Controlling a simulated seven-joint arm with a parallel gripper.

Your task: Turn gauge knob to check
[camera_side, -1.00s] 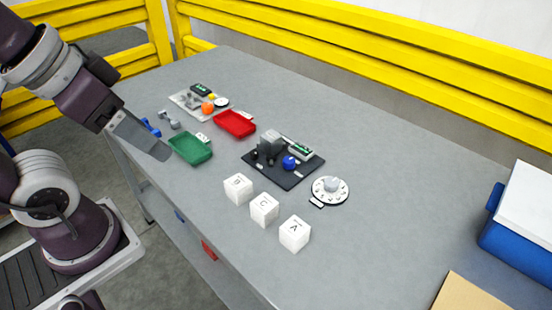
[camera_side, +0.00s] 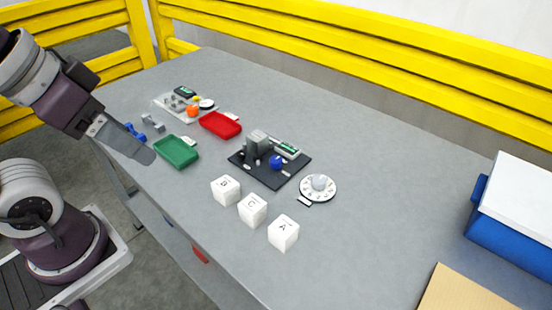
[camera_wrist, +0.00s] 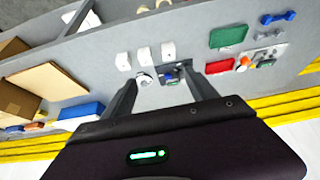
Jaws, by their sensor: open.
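A white round dial (camera_side: 318,187) with a grey knob in its middle and dark marks around it lies on the grey table. A black board (camera_side: 270,160) lies behind it, carrying a grey block (camera_side: 257,142), a blue round knob (camera_side: 276,162) and a small green display (camera_side: 287,150). The dial (camera_wrist: 144,79) and the board (camera_wrist: 170,75) also show in the wrist view. My gripper (camera_side: 148,158) is above the table's near left edge, well apart from both. In the wrist view its fingers (camera_wrist: 160,77) are spread with nothing held. The dial's exact setting is too small to read.
White cubes marked B (camera_side: 225,190), C (camera_side: 252,210) and A (camera_side: 283,233) stand in front of the board. A green tray (camera_side: 177,152) and a red tray (camera_side: 221,124) lie left. A blue box (camera_side: 498,235) is at right. The table's middle right is clear.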

